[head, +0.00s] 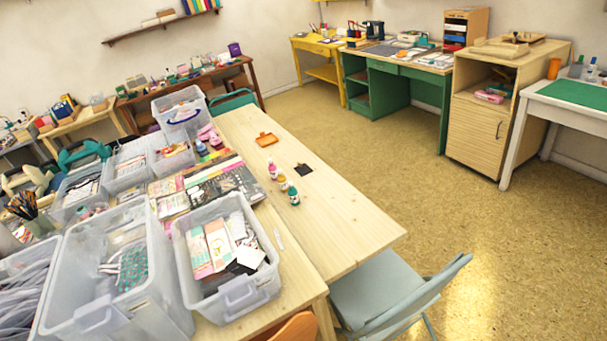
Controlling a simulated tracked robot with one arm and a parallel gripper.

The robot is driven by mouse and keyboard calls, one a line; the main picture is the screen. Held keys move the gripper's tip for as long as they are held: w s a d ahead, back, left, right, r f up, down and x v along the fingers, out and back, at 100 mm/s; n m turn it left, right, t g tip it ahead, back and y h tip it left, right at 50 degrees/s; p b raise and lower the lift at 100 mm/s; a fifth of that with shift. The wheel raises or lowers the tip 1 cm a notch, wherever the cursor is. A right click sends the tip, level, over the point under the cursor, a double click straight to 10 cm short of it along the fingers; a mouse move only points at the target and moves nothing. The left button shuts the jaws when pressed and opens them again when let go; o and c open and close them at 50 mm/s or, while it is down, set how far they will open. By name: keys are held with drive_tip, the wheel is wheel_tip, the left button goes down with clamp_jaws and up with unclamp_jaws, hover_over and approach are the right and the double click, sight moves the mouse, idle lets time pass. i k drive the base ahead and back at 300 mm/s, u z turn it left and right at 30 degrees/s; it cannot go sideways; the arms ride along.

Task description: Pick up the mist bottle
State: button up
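I cannot tell for sure which bottle is the mist bottle. Three small bottles stand in a row on the pale wooden table (350,225): a pink one (272,171), a yellow one (283,183) and a green-capped one (294,197). Far right, small bottles (577,67) stand on a white desk (530,105) with a green mat (580,93); they are too small to make out well. My gripper is not in view.
Clear plastic bins (238,292) crowd the table's left side. An orange pad (266,139) and a dark pad (303,169) lie on the table. A grey chair (395,298) stands at its near end. The floor (400,175) on the right is open.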

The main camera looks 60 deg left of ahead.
sight(282, 180)
drive_tip(key=z, duration=0.05)
drive_tip(key=i, duration=5)
drive_tip(key=u, duration=2.85)
drive_tip(key=i, duration=0.3)
drive_tip(key=u, duration=0.3)
